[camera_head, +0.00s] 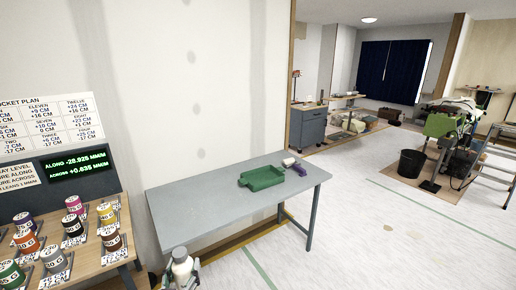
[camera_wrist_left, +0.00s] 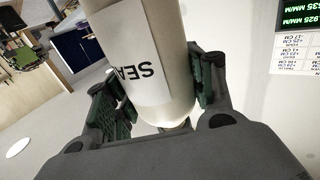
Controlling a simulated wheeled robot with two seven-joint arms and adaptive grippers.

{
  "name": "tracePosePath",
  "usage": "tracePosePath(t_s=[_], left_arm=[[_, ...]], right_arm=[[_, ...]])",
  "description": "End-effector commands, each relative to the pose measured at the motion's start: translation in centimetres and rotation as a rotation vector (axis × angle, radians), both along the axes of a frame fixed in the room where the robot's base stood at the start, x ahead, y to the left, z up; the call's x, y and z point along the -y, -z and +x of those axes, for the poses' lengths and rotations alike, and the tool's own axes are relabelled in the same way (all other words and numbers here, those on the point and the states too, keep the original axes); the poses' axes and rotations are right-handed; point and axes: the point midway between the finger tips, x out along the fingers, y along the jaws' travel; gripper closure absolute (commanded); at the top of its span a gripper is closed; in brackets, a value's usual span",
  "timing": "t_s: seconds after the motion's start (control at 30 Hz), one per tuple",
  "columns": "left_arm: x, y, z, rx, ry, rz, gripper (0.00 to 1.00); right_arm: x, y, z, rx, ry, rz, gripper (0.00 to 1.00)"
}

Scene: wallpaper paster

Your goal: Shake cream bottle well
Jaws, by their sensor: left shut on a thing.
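In the left wrist view the bottle (camera_wrist_left: 150,60) fills the middle, between the green-padded fingers of the left gripper (camera_wrist_left: 158,95). Its white label shows the letters "SEA", upside down in this view; the rest of the label is hidden. My right gripper is in neither view.
The grey table (camera_head: 200,200) holds a green tray (camera_head: 262,178) and a roller with a purple handle (camera_head: 298,170). Several labelled cans, such as an orange one (camera_head: 27,242), stand on a wooden bench at left.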

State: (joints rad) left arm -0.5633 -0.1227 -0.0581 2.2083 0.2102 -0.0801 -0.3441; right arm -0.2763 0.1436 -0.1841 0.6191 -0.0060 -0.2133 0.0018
Motion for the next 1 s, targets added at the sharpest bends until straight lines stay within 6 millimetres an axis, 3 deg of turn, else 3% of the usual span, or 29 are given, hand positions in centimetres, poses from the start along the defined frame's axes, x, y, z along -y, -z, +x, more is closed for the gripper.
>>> tracePosePath(t_s=[0.07, 0.23, 0.83, 1.0], left_arm=[[0.0, -1.2, 0.0, 0.003, -0.002, -0.001, 0.84], [0.0, -1.0, 0.0, 0.0, 0.0, 0.0, 0.84], [0.0, 7.5, 0.0, -0.001, 0.001, 0.001, 0.84], [0.0, 7.7, 0.0, 0.003, -0.001, 0.0, 0.84]], right_arm=[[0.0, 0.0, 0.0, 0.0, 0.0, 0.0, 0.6], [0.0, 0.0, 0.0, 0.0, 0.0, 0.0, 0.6], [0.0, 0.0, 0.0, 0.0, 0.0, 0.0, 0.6], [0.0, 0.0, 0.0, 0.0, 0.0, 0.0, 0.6]])
